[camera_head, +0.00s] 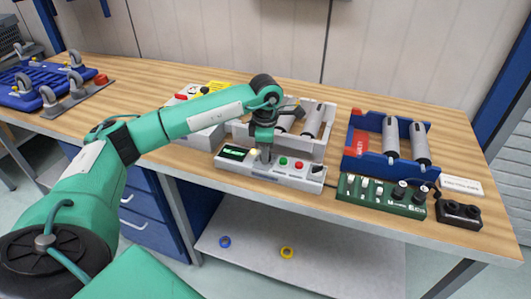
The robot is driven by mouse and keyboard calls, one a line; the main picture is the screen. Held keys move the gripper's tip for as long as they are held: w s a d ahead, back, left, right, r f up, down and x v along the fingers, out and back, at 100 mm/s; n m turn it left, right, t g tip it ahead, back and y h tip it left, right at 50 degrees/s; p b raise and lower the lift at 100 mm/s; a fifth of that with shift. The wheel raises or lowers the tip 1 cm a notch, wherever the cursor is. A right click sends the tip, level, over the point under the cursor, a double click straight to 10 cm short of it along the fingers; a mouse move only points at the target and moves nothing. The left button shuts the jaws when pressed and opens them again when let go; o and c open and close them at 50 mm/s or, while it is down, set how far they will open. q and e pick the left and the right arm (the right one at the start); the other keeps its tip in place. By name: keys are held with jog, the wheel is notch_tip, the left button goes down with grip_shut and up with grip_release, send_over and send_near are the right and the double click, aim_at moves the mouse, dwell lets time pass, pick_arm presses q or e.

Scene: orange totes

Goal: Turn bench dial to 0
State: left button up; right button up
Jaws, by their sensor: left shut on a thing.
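A light grey bench unit (270,172) stands at the table's front edge, with a dark display (236,153) showing green characters too small to read. Green and red buttons are on its top. My left gripper (265,156) points down onto the unit, just right of the display. It is shut on what appears to be the unit's dial, which the fingers hide. I cannot read the dial's setting. My right gripper is not in view.
A green panel (381,195) with switches and black knobs and a black two-knob box (458,213) stand to the right. Behind are a white tray (305,142) and a blue rack (382,165), both holding grey cylinders. Blue carts with casters (40,85) lie far left.

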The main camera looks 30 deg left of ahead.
pick_arm(q)
jog(key=shift+n, duration=0.6)
jog(key=shift+r, duration=0.1)
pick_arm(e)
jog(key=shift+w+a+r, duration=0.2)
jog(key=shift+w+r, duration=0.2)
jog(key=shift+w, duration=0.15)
pick_arm(q)
jog(key=o, duration=1)
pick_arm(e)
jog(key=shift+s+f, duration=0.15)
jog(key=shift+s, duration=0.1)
